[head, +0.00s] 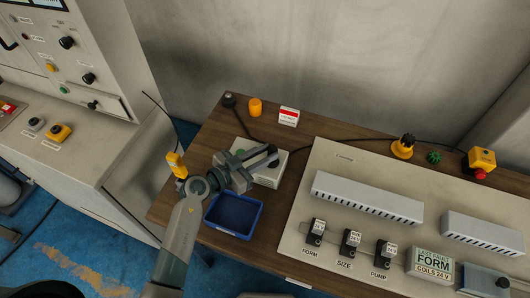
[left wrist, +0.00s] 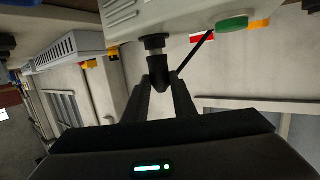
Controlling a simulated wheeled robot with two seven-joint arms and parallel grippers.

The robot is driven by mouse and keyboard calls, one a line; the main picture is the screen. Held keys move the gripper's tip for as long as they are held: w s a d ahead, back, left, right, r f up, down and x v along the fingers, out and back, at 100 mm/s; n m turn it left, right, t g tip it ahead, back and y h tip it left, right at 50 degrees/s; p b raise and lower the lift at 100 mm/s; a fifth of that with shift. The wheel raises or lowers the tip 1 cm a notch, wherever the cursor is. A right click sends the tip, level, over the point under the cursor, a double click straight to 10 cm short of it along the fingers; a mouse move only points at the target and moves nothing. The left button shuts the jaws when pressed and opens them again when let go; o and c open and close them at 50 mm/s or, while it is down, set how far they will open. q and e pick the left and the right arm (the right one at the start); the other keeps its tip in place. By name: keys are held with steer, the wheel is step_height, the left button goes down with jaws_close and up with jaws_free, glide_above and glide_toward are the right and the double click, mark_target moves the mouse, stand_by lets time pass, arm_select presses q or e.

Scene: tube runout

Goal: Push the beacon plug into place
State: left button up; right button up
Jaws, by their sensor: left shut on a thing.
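My left gripper (head: 268,158) is over the pale box (head: 270,178) on the wooden table. In the left wrist view its fingers (left wrist: 160,82) are closed on a dark plug (left wrist: 157,62). The plug lines up with a black round fitting (left wrist: 154,42) at the edge of the pale box (left wrist: 150,12). They look touching, but I cannot tell how deep the plug sits. A black cable (left wrist: 197,50) slants up beside it. The gripper hides the plug in the head view. My right gripper is not in view.
A blue tray (head: 233,234) stands just in front of the box. An orange cylinder (head: 255,107) and a red-and-white block (head: 288,117) are behind. A large panel (head: 330,165) fills the right side. A yellow item (head: 176,165) is at the left edge.

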arm_select(q)
steer(key=shift+f, duration=0.45)
steer(key=o, duration=1.1)
steer(key=shift+s+a, duration=0.1)
steer(key=shift+b+v, duration=1.5)
steer(key=shift+v, duration=7.1)
